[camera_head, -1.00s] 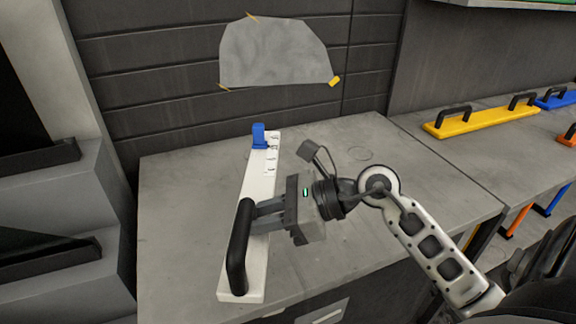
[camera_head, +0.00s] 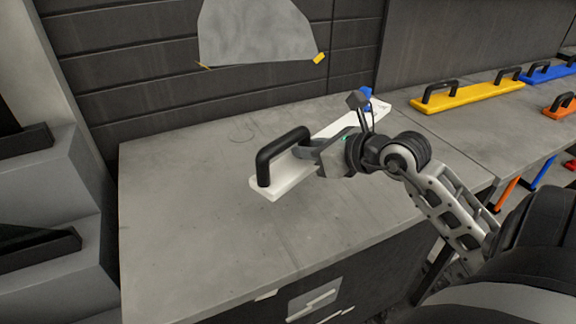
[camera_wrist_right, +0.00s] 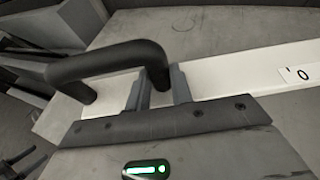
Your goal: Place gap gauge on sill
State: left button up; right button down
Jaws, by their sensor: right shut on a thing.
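The gap gauge (camera_head: 333,129) is a long white bar with a black handle at its near left end and a blue block at its far right end. My right gripper (camera_head: 302,150) is shut on the gap gauge by its black handle, at the handle's right-hand leg. In the right wrist view the fingers (camera_wrist_right: 160,88) close around that leg, and the white bar (camera_wrist_right: 235,80) runs off to the right with a printed label. The gauge is over the grey worktop; I cannot tell if it touches it. No sill is clearly recognizable. My left gripper is out of view.
The grey worktop (camera_head: 190,220) is clear at left and front. A grey sheet (camera_head: 255,32) is taped to the dark wall behind. At right, a second bench holds a yellow bar (camera_head: 465,96), a blue bar (camera_head: 548,73) and an orange piece (camera_head: 560,106) with handles.

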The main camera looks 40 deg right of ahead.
jog(key=w+f, duration=0.6)
jog(key=w, duration=0.1)
jog(key=shift+d+f, duration=0.1)
jog(key=shift+d, duration=0.05)
jog(key=shift+w+f, duration=0.2)
jog(key=shift+f, duration=1.65)
jog(key=c, duration=1.3)
grip_release()
jog(key=shift+f, duration=0.15)
jog(key=shift+c, duration=0.2)
jog(key=shift+o, duration=0.5)
jog(key=shift+s, duration=0.1)
